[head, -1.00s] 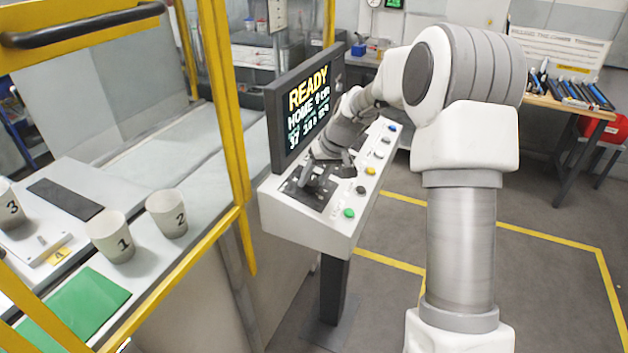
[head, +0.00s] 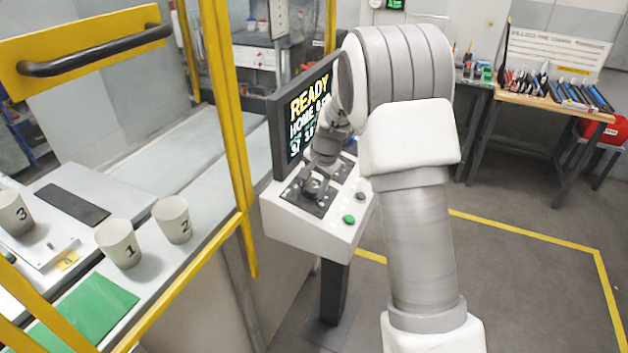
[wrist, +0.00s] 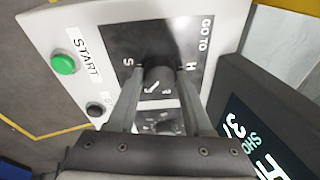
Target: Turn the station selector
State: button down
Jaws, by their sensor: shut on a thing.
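The station selector is a dark knob (wrist: 160,77) on a dark plate (wrist: 118,40) marked "GO TO", with letters such as S and H around it, in the wrist view. My gripper (wrist: 161,72) is shut on the knob, one finger on each side of it. In the head view my gripper (head: 314,188) reaches down from above to the near end of the sloped console (head: 285,222), over the dark plate. The knob itself is mostly hidden there by my gripper. The exact position it points to cannot be read.
A screen (head: 300,110) reading "READY" stands close at the plate's left. A green START button (wrist: 63,64) and a dark button (wrist: 96,109) sit beside the plate. Numbered cups (head: 119,244) stand behind the yellow frame (head: 232,120).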

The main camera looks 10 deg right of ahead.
jog(key=m+p, duration=0.3)
jog(key=m, duration=0.2)
jog(key=shift+r+h, duration=0.1)
jog(key=shift+h, duration=0.2)
jog(key=shift+a+g, duration=0.1)
jog(key=shift+g, duration=0.2)
jog(key=shift+c, duration=1.5)
grip_release()
jog(key=b+v, duration=0.1)
jog(key=v, duration=1.6)
jog(key=shift+r, duration=0.15)
jog(key=shift+s, duration=0.1)
